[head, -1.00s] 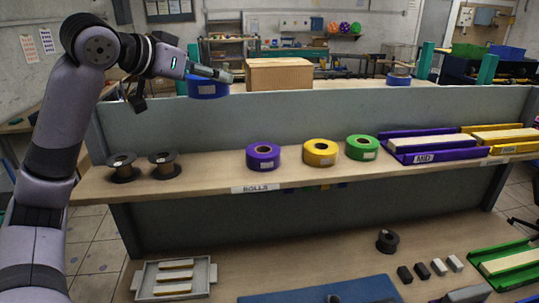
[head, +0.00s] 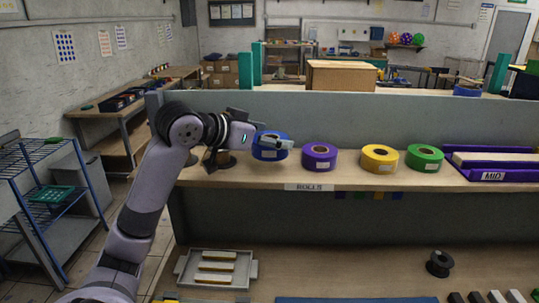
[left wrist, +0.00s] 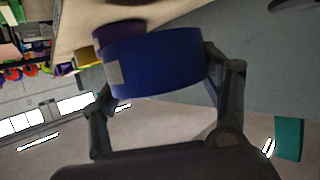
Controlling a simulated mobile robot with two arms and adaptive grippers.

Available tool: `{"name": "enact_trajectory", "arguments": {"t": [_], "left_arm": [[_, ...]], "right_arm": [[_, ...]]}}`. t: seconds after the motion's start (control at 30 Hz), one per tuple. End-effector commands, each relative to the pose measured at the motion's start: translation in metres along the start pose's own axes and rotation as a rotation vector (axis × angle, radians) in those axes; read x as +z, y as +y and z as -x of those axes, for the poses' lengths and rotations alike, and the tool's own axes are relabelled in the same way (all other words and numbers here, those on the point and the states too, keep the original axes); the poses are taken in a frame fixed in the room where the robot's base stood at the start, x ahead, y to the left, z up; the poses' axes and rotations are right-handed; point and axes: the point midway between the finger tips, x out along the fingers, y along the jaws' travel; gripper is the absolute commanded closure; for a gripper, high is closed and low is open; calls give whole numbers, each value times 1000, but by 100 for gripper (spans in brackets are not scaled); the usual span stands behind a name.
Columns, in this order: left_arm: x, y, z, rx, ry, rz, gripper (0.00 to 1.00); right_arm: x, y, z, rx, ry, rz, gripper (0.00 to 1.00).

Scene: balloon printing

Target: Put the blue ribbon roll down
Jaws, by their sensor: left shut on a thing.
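The blue ribbon roll (head: 268,152) is in my left gripper (head: 280,143) over the shelf (head: 235,180), left of the purple roll (head: 319,157). In the left wrist view the blue roll (left wrist: 160,66) sits between the two fingers of my left gripper (left wrist: 158,72), which is shut on it. The roll is close to the shelf surface; I cannot tell whether it touches. My right gripper is not in view.
A yellow roll (head: 379,159) and a green roll (head: 424,158) stand further right on the shelf. Dark spools behind my left arm are partly hidden. A purple tray (head: 489,176) is at the right. A grey panel (head: 350,115) rises behind the rolls.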

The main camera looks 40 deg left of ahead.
Motion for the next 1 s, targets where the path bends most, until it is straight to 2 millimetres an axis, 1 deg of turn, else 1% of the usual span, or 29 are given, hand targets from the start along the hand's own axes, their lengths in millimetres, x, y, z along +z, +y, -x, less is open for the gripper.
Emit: {"name": "enact_trajectory", "arguments": {"t": [0.1, 0.33, 0.73, 0.77, 0.87, 1.0], "left_arm": [[8, 0, -3, 1, 0, 1, 60], [36, 0, -14, 1, 0, 3, 60], [42, 0, -17, -1, 1, -1, 60], [41, 0, -17, -1, 1, -1, 29], [41, 0, -17, -1, 0, -1, 22], [41, 0, -17, -1, 0, 0, 22]], "right_arm": [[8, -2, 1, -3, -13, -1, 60], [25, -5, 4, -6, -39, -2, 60], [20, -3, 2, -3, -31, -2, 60], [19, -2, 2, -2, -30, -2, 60], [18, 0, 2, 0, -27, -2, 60], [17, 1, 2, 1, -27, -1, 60]]}}
